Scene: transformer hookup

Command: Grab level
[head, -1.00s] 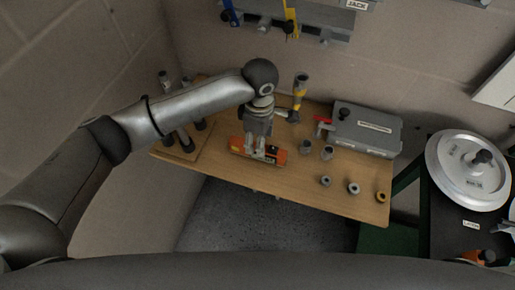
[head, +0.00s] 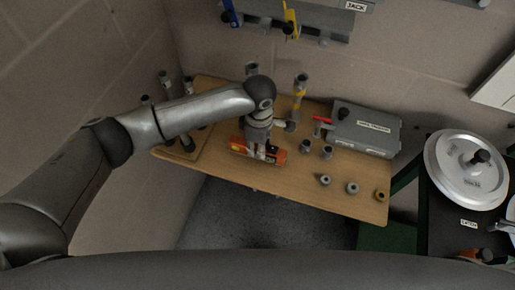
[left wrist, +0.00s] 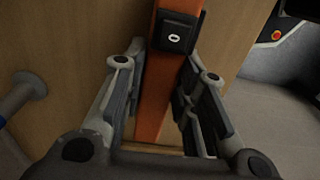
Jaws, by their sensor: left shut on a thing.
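The level is an orange bar with dark parts (head: 238,147), lying near the front left edge of the wooden table. My left gripper (head: 259,153) reaches down over it from above. In the left wrist view the orange level (left wrist: 153,95) runs between the two fingers of the left gripper (left wrist: 157,80), with a black block on its upper part. The left gripper is shut on the level. The exact finger contact is hard to make out. My right gripper does not show.
The wooden table (head: 300,178) holds a grey box (head: 367,130) at the back right, several grey fittings (head: 325,181) and a brass-coloured ring (head: 379,195). Upright cylinders (head: 300,88) stand behind the gripper. A silver disc (head: 466,170) lies at the far right.

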